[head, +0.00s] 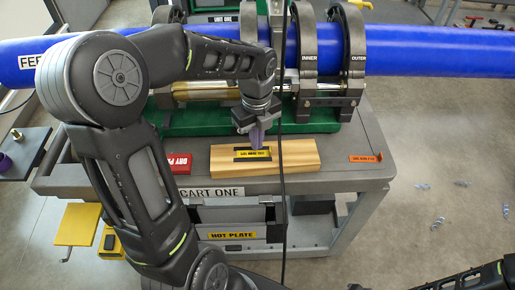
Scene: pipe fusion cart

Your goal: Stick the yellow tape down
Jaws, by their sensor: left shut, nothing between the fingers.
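A wooden block (295,153) lies on the top of the grey cart. A strip of yellow tape with dark print (254,154) lies on the block's upper face, over a dark patch. Whether the tape lies fully flat I cannot tell. My left gripper (256,143) points down just above the far edge of the tape, with its fingers shut and nothing seen between them. Whether the fingertips touch the tape or the block is unclear. Part of my right arm shows at the lower right, but its gripper is not in view.
A blue pipe (435,50) runs across the back through dark clamp rings (355,45). A red box (180,163) stands left of the block. An orange tag (365,158) lies at the cart's right. A dark cable (284,215) hangs before the block. The cart (355,176) has clear top between block and tag.

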